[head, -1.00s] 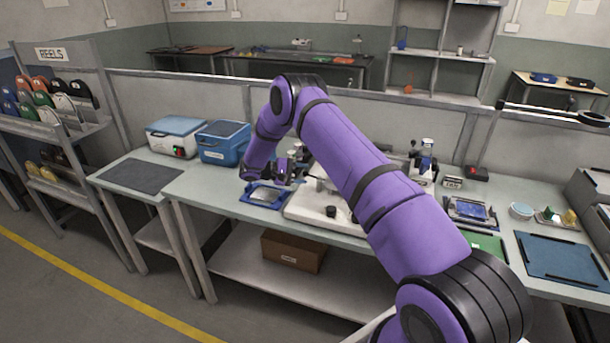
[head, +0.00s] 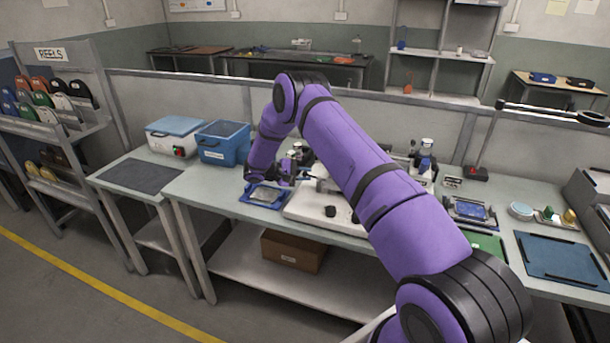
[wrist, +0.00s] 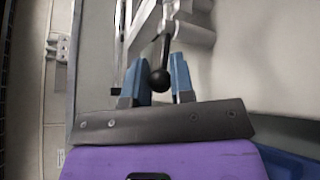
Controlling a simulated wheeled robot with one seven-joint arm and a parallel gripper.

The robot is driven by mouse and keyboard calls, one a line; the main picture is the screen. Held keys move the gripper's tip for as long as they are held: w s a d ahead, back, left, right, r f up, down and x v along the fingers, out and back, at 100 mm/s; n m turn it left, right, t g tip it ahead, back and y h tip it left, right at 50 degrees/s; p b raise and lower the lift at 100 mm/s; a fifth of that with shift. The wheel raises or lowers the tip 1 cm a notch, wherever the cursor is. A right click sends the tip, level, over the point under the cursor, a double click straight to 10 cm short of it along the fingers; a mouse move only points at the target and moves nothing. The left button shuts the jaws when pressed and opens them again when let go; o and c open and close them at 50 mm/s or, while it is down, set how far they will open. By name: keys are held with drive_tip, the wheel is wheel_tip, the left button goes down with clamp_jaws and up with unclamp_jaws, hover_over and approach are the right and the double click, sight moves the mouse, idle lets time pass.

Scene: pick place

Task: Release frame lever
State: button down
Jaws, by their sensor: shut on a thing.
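The lever (wrist: 160,80) is a dark rod with a black ball knob, seen in the wrist view below a pale metal machine part (wrist: 186,30). My gripper (wrist: 157,76) has its two blue-tipped fingers on either side of the lever, shut on it near the knob. In the head view my gripper (head: 298,172) is small, at the left end of the white machine (head: 310,207) on the bench. My purple arm hides much of the machine, and the lever is too small to make out there.
A blue-framed tray (head: 264,195) lies on the bench just left of the machine. A blue mat (head: 563,260) lies at the right. A low partition (head: 185,98) runs behind the bench.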

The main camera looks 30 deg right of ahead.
drive_tip(key=n+t, duration=0.1)
drive_tip(key=a+n+t, duration=0.1)
drive_tip(key=t, duration=0.1)
drive_tip(key=shift+s+h, duration=0.4)
drive_tip(key=n+t, duration=0.1)
drive_tip(key=t, duration=0.1)
drive_tip(key=s+n+t, duration=0.1)
drive_tip(key=n+t, duration=0.1)
drive_tip(key=s+n+t, duration=0.1)
drive_tip(key=n+t, duration=0.1)
drive_tip(key=shift+a, duration=0.4)
drive_tip(key=n+t+y, duration=0.1)
drive_tip(key=t, duration=0.1)
drive_tip(key=s+n+t+y, duration=0.1)
drive_tip(key=n+t, duration=0.1)
drive_tip(key=s+n+t+y, duration=0.1)
drive_tip(key=n+t, duration=0.1)
drive_tip(key=shift+s+d+t+y, duration=0.1)
drive_tip(key=shift+s+t+y, duration=0.2)
drive_tip(key=shift+y, duration=0.1)
drive_tip(key=shift+s+d+n+t+y, duration=0.1)
drive_tip(key=shift+s+n+t+y, duration=0.25)
drive_tip(key=shift+n+t+y, duration=0.6)
drive_tip(key=shift+s+d+n+t+y, duration=0.1)
drive_tip(key=shift+s+n+t+y, duration=0.2)
drive_tip(key=shift+n+t+y, duration=0.6)
drive_tip(key=shift+n+g+y, duration=0.25)
drive_tip(key=shift+n, duration=0.1)
drive_tip(key=c, duration=1)
unclamp_jaws()
